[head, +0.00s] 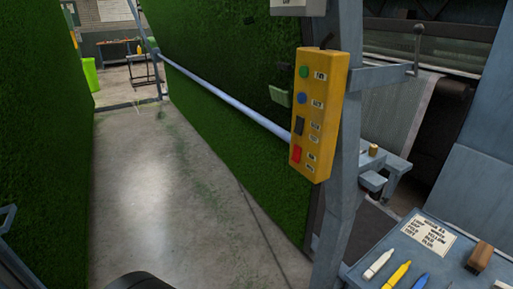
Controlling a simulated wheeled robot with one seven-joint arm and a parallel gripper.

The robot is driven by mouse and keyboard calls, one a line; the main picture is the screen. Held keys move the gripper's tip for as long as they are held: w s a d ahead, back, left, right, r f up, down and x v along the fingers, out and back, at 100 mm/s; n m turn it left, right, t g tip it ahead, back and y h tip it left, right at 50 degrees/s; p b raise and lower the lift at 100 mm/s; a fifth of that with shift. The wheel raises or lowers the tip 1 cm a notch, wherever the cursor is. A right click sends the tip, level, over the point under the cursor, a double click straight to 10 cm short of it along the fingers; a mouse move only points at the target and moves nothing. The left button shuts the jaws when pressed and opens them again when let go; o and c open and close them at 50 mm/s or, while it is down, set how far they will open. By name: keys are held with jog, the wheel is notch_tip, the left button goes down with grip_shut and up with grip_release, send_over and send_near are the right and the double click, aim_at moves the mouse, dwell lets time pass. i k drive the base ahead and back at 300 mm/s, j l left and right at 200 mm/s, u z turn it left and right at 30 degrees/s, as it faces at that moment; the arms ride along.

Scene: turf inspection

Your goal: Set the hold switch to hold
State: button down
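A yellow control box (325,130) hangs on a grey post right of centre. Its face carries a green button (304,72), a blue button (302,98), a black rocker switch (299,126) and a red switch (296,154), each beside a small white label. The labels are too small to read, so I cannot tell which one is the hold switch or how it is set. My gripper is not in view.
Green turf (215,75) hangs behind a pale rail (225,103). A grey side table (372,268) at lower right holds markers, a printed card (429,234) and a wooden block (480,256). The concrete floor (165,190) at centre left is clear.

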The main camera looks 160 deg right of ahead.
aim_at(296, 156)
jog(key=k+l+z, duration=0.1)
jog(key=k+z, duration=0.3)
jog(key=k+l+z, duration=0.15)
jog(key=z, duration=0.7)
jog(key=l+z, duration=0.15)
jog(key=z, duration=0.25)
jog(key=k+l+z, duration=0.1)
jog(key=z, duration=0.75)
jog(key=l+z, duration=0.15)
jog(key=z, duration=0.7)
jog(key=i+l, duration=0.05)
